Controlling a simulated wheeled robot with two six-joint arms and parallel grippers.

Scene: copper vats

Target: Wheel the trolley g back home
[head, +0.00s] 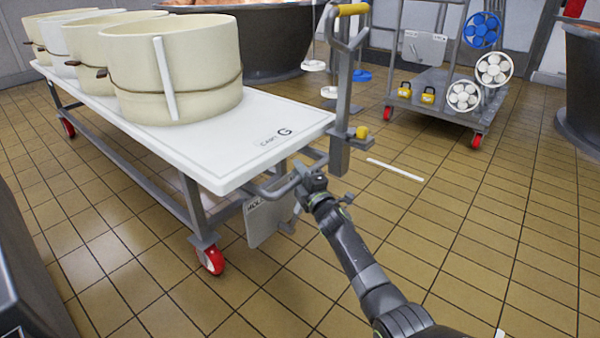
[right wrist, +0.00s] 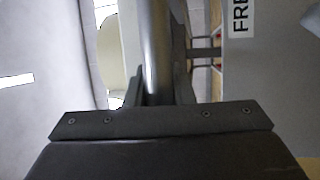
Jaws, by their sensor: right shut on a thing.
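My right gripper (head: 308,180) is shut on the grey bar handle at that end. In the right wrist view the handle bar (right wrist: 157,50) runs between the two fingers (right wrist: 158,90). A grey plate (head: 265,220) with partly hidden lettering hangs below the handle. Several cream round moulds (head: 190,75) stand on the trolley's top. My left gripper is not in view.
A grey post with a yellow-topped handle (head: 345,70) stands close by the trolley's right corner. A second cart (head: 450,95) with wheel-shaped parts stands at the back right. Copper vats stand behind (head: 265,45) and at the right edge (head: 580,90). The tiled floor (head: 490,220) at the right is mostly clear.

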